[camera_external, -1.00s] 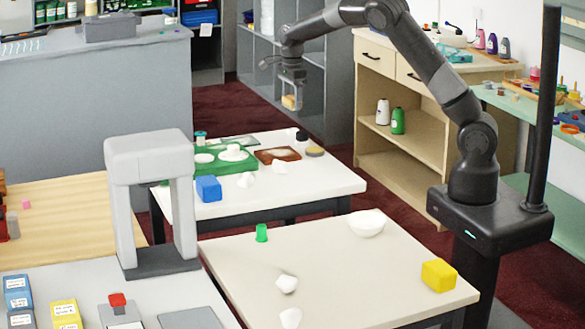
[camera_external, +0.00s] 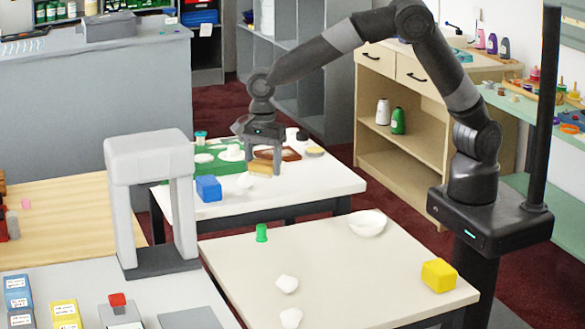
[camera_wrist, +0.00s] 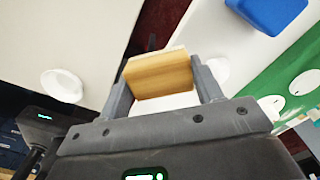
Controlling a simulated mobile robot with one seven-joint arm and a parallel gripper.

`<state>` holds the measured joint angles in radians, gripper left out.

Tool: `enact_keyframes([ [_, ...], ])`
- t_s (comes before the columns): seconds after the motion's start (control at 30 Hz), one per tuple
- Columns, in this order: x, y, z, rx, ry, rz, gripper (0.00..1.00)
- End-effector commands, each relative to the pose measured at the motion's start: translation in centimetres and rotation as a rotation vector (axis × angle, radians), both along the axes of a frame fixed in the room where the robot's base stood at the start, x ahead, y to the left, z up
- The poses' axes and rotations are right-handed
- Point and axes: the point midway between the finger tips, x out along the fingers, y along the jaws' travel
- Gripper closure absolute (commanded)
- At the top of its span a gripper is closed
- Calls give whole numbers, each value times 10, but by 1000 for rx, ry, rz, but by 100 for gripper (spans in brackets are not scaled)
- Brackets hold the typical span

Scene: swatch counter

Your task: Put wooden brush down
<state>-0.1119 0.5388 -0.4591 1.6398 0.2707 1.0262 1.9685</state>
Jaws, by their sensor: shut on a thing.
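The wooden brush shows in the wrist view (camera_wrist: 158,75) as a light wood block with a pale underside, between the two fingers of my gripper (camera_wrist: 165,90). In the external view my gripper (camera_external: 263,163) points down over the far white table (camera_external: 310,190), shut on the brush (camera_external: 260,169). The brush is low over the table, near its middle. I cannot tell whether it touches the top.
A blue box (camera_external: 208,188) stands to the left of my gripper. Green mats with white pieces (camera_external: 231,153) and a brown tray (camera_external: 291,153) lie behind it. The front right of this table is clear. The near table holds a white bowl (camera_external: 367,223).

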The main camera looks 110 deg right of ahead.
Motion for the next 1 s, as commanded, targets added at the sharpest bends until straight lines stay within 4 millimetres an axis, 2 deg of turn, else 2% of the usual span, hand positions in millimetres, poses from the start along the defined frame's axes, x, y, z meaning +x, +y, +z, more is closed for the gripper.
enact_keyframes([
  [0.03,3,28,-1,1,1,40,63],
  [0.2,4,110,-5,1,0,153,63],
  [0.4,-10,202,-11,-1,2,283,63],
  [0.5,-20,240,-13,-1,0,339,63],
  [0.6,-31,270,-15,0,1,383,63],
  [0.7,-39,290,-16,-1,0,414,63],
  [0.87,-44,309,-19,-2,0,437,63],
  [1.0,-44,333,-34,-2,3,441,63],
])
